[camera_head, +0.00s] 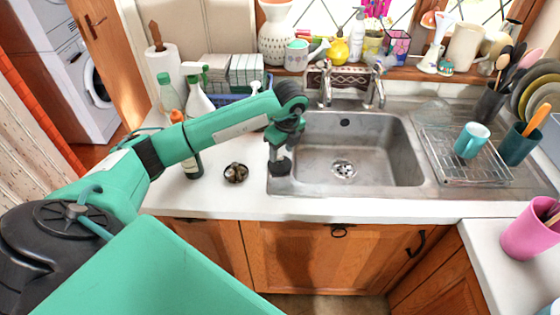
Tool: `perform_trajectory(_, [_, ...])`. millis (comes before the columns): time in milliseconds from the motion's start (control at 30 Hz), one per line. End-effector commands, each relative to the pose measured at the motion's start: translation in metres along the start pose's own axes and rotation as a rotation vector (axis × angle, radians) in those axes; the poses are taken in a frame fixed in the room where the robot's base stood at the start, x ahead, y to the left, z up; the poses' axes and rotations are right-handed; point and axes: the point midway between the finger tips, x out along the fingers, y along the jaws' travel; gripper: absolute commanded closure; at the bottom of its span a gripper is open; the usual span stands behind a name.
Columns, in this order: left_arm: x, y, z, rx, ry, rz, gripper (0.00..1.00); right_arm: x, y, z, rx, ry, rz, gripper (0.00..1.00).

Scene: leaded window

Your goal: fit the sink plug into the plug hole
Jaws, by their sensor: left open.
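My left gripper (280,164) points down at the left rim of the steel sink (395,185). It is open. Its dark fingertips are low over the rim, and I cannot tell whether they touch it. My right gripper is not in view.
Taps (325,85) stand behind the basin. A wire rack (465,160) with a teal mug (471,140) is on the drainer at right. The basin is empty.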

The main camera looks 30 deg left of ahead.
Motion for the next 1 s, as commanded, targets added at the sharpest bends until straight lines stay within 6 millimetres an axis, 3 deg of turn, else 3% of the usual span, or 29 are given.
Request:
perform_trajectory(33, [0.003, 0.003, 0.000, 0.000, 0.001, 0.005, 0.53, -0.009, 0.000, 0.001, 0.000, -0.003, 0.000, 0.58])
perform_trajectory(200, [0.025, 0.002, -0.001, 0.000, 0.000, 0.002, 0.53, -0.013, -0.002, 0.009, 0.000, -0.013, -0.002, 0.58])
perform_trajectory(467, [0.029, 0.002, -0.001, 0.001, 0.000, 0.000, 0.53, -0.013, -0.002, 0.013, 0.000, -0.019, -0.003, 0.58])
perform_trajectory(700, [0.028, 0.002, -0.001, 0.001, 0.000, 0.000, 0.98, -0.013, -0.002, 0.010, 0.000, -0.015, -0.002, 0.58])
perform_trajectory(1000, [0.027, 0.002, -0.001, 0.001, 0.000, 0.000, 1.00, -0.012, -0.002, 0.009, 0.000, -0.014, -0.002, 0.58])
